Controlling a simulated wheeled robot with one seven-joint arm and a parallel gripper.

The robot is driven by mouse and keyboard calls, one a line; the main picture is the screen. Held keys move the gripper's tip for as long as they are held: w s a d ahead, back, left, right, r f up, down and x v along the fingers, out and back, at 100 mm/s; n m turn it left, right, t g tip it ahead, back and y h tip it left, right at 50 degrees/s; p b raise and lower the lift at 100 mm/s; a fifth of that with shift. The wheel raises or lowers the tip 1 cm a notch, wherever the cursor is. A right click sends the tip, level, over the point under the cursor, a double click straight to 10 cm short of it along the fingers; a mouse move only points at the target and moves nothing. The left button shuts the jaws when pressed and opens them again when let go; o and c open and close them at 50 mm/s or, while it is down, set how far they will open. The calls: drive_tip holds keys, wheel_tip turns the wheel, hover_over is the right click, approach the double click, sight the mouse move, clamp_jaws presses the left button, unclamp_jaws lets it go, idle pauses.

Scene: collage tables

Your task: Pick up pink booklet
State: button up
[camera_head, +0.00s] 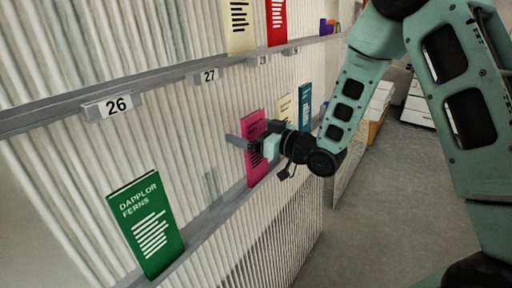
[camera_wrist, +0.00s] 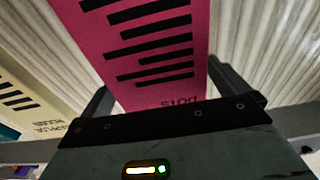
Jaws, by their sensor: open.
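The pink booklet (camera_head: 255,148) stands upright on the lower wall ledge, with dark text bars on its cover. In the wrist view the pink booklet (camera_wrist: 155,45) fills the upper middle, upside down, close in front of my gripper. My gripper (camera_head: 240,142) is at the booklet in the head view and hides part of its cover. In the wrist view my gripper (camera_wrist: 162,95) has its two dark fingers apart, one on each side of the booklet. I cannot tell whether either finger touches it.
A cream booklet (camera_head: 285,107) and a blue booklet (camera_head: 304,105) stand close to the right of the pink one. A green booklet (camera_head: 147,225) stands farther left on the same lower ledge (camera_head: 215,213). The upper ledge (camera_head: 160,87) carries number tags, with cream and red booklets above.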

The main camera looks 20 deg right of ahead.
drive_tip(key=c, duration=1.3)
drive_tip(key=shift+c, duration=0.2)
